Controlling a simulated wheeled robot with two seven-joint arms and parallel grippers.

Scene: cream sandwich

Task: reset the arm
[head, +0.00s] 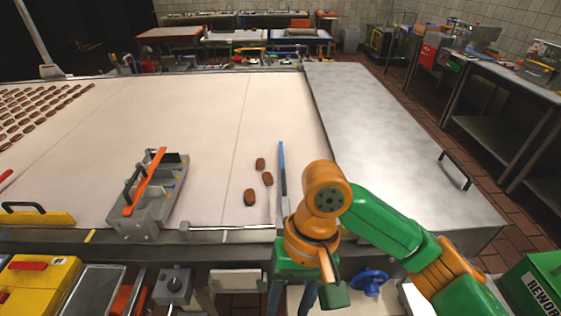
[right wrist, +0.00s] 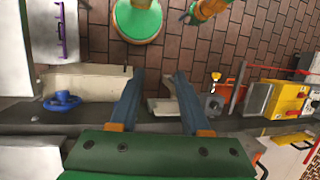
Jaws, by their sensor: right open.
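My right arm comes in from the right in the head view. Its gripper (head: 292,300) hangs low at the near edge of the worktop, fingers pointing down. In the right wrist view the blue fingers of my right gripper (right wrist: 159,76) are apart with nothing between them. Behind them lie the brick floor and the machine's front. Several brown cream sandwiches (head: 250,197) lie loose on the pale belt (head: 200,110), left of my right gripper and apart from it. My left arm and gripper are not in view.
A blue bar (head: 282,168) stands at the belt's right side. A grey metal box with an orange bar (head: 145,182) sits at the near left. Rows of sandwiches (head: 35,105) lie at far left. The steel table (head: 400,130) is bare. A blue handwheel (head: 369,280) sits below the edge.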

